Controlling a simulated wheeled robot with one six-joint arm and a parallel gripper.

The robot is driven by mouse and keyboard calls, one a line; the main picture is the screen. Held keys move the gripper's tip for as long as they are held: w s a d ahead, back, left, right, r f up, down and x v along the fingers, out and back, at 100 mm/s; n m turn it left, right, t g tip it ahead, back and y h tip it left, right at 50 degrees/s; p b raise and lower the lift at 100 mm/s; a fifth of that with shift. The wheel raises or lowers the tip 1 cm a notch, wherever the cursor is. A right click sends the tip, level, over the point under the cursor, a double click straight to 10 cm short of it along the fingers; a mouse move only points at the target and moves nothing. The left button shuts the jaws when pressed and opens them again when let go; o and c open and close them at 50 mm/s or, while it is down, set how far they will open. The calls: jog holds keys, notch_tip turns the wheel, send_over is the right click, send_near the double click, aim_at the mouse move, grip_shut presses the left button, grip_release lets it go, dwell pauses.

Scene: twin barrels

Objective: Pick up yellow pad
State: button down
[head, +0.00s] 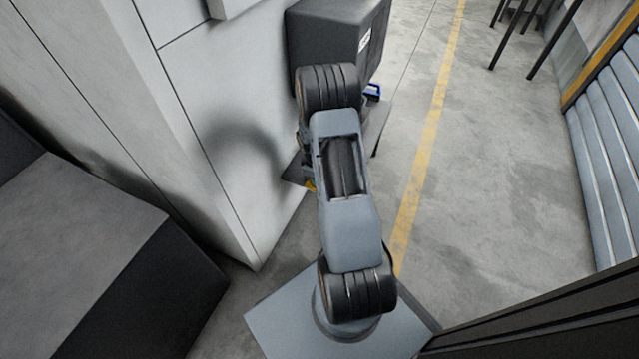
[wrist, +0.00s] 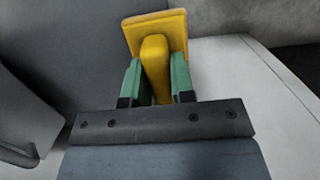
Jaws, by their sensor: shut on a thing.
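The yellow pad (wrist: 157,33) has a flat square plate and a thick rounded handle. In the wrist view the handle stands between the two green fingers of my gripper (wrist: 156,82), which are shut on it. The plate lies just beyond the fingertips. In the head view my arm hides most of the gripper. A small bit of yellow (head: 311,185) shows at the left edge of the arm, probably part of the pad.
A dark box (head: 330,35) stands behind my arm, with a small blue thing (head: 372,91) near it. A pale wall panel (head: 130,100) is close on the left. A dark block (head: 90,260) is at lower left. Open concrete floor (head: 490,170) lies to the right.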

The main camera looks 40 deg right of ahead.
jog(key=shift+r, duration=0.1)
jog(key=shift+r+p, duration=0.45)
jog(key=shift+r, duration=0.1)
notch_tip(320, 180, up, 3)
jog(key=shift+f+p, duration=0.15)
jog(key=shift+p, duration=0.7)
jog(key=s+a+r+p, duration=0.5)
jog(key=s+r, duration=0.4)
jog(key=s, duration=0.4)
jog(key=shift+a, duration=0.3)
jog(key=shift+w, duration=0.1)
